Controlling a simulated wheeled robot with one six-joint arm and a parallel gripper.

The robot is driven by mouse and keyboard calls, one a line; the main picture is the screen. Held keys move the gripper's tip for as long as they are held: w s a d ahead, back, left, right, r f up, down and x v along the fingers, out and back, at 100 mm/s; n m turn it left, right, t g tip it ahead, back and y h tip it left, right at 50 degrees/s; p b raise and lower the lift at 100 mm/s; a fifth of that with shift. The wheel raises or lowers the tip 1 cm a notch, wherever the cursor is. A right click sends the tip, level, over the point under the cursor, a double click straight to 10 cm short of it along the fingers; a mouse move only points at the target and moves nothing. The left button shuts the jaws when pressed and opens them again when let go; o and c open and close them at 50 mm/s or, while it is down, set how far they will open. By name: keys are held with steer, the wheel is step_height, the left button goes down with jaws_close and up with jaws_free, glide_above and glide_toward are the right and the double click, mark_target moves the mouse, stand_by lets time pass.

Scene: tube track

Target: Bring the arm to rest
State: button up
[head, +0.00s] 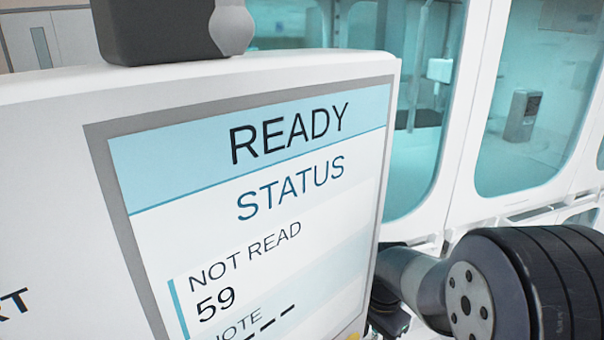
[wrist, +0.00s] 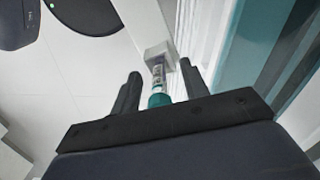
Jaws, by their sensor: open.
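In the wrist view my gripper (wrist: 159,70) is open, with its two dark fingers apart. Between the fingers in the picture is a tube (wrist: 157,76) with a teal cap (wrist: 159,100), the cap toward my gripper. The tube's far end meets a small grey block (wrist: 157,52); whether it sits in the block or in front of it I cannot tell. There are gaps between the tube and both fingers. In the head view my arm shows at the lower right, and my fingers cannot be made out there.
A large white machine with a screen (head: 260,210) reading "READY", "STATUS", "NOT READ" and "59" fills the left of the head view. A dark grey part (head: 160,30) stands on its top. Glass-fronted cabinets (head: 540,110) with teal interiors stand behind on the right.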

steer(key=shift+r, duration=0.2)
steer(key=shift+r, duration=0.1)
step_height(320, 180, up, 10)
steer(key=shift+f, duration=0.1)
step_height(320, 180, down, 11)
steer(key=shift+r, duration=0.2)
steer(key=shift+r+n, duration=0.2)
steer(key=shift+n, duration=0.2)
steer(key=n, duration=0.5)
steer(key=shift+b, duration=0.4)
steer(key=n, duration=0.5)
steer(key=shift+b, duration=0.4)
steer(key=shift+r+n, duration=0.1)
steer(key=shift+n, duration=1.4)
